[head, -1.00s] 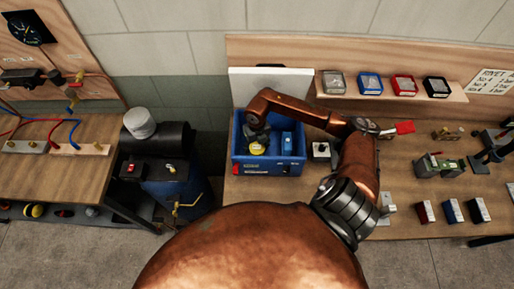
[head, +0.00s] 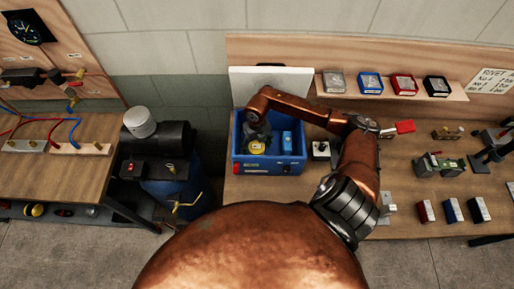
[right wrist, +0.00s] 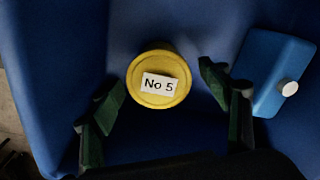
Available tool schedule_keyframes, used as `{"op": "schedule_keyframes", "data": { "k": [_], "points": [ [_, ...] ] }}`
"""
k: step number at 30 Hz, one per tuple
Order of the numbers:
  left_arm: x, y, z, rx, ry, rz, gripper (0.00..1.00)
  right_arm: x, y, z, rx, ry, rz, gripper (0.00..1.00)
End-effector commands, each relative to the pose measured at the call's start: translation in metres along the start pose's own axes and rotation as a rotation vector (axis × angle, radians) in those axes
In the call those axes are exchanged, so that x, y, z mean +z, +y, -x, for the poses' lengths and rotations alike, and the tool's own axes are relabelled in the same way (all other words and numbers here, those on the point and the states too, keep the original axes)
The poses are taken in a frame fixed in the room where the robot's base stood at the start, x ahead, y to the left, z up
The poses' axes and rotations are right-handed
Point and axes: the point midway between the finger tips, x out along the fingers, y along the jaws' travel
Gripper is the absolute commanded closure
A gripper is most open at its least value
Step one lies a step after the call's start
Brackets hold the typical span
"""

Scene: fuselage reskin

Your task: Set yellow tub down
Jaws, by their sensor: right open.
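The yellow tub (right wrist: 158,78), with a white label reading "No 5", stands upright in the blue bin (right wrist: 60,90) in the right wrist view. In the head view the tub (head: 258,147) shows inside the blue bin (head: 268,167) at its left part. My right gripper (right wrist: 165,100) is open, with one dark green finger on each side of the tub and gaps between. In the head view the right gripper (head: 257,138) reaches down into the bin, just behind the tub. My left gripper is not in view.
A blue container with a white knob (right wrist: 275,75) is right of the tub in the same bin. A small white-topped block (head: 321,149) stands beside the bin on the bench. A white panel (head: 270,90) stands behind the bin.

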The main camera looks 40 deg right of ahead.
Motion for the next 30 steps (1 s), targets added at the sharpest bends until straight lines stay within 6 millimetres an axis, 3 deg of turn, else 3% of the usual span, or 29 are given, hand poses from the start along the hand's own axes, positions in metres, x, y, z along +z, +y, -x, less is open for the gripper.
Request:
{"op": "schedule_keyframes", "data": {
  "k": [15,21,30],
  "points": [
    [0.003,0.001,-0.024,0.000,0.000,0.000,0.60,0.002,0.000,0.097,-0.001,-0.005,0.000,0.30],
    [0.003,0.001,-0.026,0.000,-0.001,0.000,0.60,0.001,0.000,0.113,0.000,-0.003,0.000,0.30],
    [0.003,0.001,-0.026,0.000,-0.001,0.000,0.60,0.001,0.000,0.115,0.000,-0.002,0.000,0.30]
  ]
}}
